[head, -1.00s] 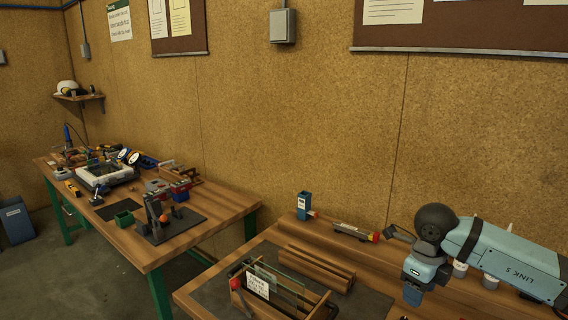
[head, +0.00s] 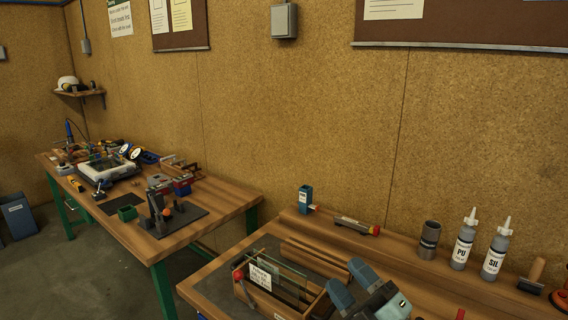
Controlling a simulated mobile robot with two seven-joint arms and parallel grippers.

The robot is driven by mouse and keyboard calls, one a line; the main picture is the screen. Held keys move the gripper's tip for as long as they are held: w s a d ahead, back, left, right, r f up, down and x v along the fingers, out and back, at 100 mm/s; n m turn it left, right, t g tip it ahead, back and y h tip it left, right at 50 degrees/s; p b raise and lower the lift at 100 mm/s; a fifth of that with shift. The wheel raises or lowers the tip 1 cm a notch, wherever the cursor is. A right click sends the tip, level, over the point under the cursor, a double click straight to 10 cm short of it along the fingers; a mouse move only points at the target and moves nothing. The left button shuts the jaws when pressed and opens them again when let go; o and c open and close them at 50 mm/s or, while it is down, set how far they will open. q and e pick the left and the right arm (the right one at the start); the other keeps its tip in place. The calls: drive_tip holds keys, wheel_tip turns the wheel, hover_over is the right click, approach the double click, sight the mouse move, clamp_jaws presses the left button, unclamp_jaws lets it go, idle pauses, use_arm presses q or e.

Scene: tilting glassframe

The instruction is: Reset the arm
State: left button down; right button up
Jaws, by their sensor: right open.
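My right gripper (head: 351,283) is at the bottom of the head view, right of centre. Its two blue fingers stand apart, with nothing seen between them. It is beside the right end of a wooden rack (head: 314,306) that holds glass panes (head: 290,284) and a white label card, and it hides part of that end. I cannot tell whether it touches the rack. Most of my right arm is below the picture edge. My left gripper is not in view.
Wooden strips (head: 318,257) lie behind the rack. A blue holder (head: 305,199), a red-tipped tool (head: 357,226), a grey cylinder (head: 429,240), two bottles (head: 464,239) and a wooden-handled tool (head: 534,277) line the bench's back. A second, cluttered bench (head: 218,200) stands left.

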drive_tip(key=s+d+f+m+g+h, duration=0.2)
drive_tip(key=s+d+f+m+h, duration=0.1)
drive_tip(key=d+f+m+h, duration=0.4)
drive_tip(key=s+d+f+m+g+h, duration=0.35)
drive_tip(key=d+f+m+h, duration=0.25)
drive_tip(key=f+m+h, duration=0.25)
drive_tip(key=s+d+f+m+g+y, duration=0.1)
drive_tip(key=s+f+m+g, duration=0.1)
drive_tip(key=s+f+g, duration=0.5)
drive_tip(key=s+d+f+m+g+y, duration=0.1)
drive_tip(key=s+d+f+m+g, duration=0.15)
drive_tip(key=s, duration=0.85)
drive_tip(key=w+a+f+t+y+b, duration=0.1)
drive_tip(key=w+a+f+t+b, duration=0.2)
drive_tip(key=f, duration=0.5)
drive_tip(key=w+a+f+n+t+y+b, duration=0.1)
drive_tip(key=a+f+t+b, duration=0.2)
drive_tip(key=f, duration=0.5)
drive_tip(key=w+a+f+t+y+b, duration=0.1)
drive_tip(key=w+a+f+b, duration=0.15)
drive_tip(key=f+b, duration=0.4)
wheel_tip(320, 180, up, 12)
drive_tip(key=p, duration=1.5)
drive_tip(key=shift+s+d+f+t+p, duration=0.15)
drive_tip(key=shift+d+f+t+p, duration=0.15)
drive_tip(key=shift+d+t, duration=0.15)
drive_tip(key=shift+h, duration=0.25)
